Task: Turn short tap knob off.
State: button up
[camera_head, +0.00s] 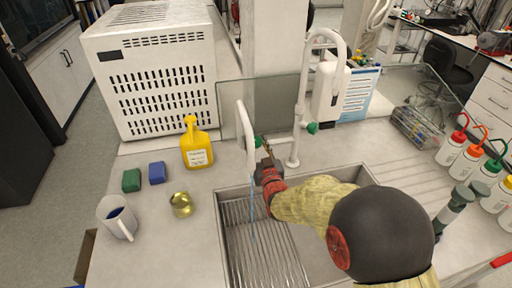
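The short tap (246,128) is a white curved spout at the left of the sink's back edge. A thin blue stream of water (252,205) runs below its mouth into the sink. Its green knob (258,141) shows just right of the spout, partly hidden. My gripper (264,158) is right at this knob, dark at the tip and red behind it. I cannot tell whether the fingers touch the knob or how far apart they are. A taller white tap (303,95) stands to the right, with its own green knob (313,128).
The metal sink (222,235) lies under my arm. A glass screen (243,95) stands behind the taps. Several wash bottles (470,160) stand at right.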

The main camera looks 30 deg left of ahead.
jog(key=m+t+h, duration=0.1)
jog(key=m+h, duration=0.1)
jog(key=m+t+h+b, duration=0.1)
jog(key=m, duration=0.1)
jog(key=shift+s+a+m+h, duration=0.1)
jog(key=shift+a+m+h, duration=0.05)
jog(key=shift+m+h, duration=0.25)
jog(key=shift+r+m+t+h+p, duration=0.1)
jog(key=shift+m+t+h+p, duration=0.65)
jog(key=shift+m+h, duration=1.5)
jog(key=shift+m, duration=0.35)
jog(key=o, duration=1.2)
jog(key=shift+v, duration=3.95)
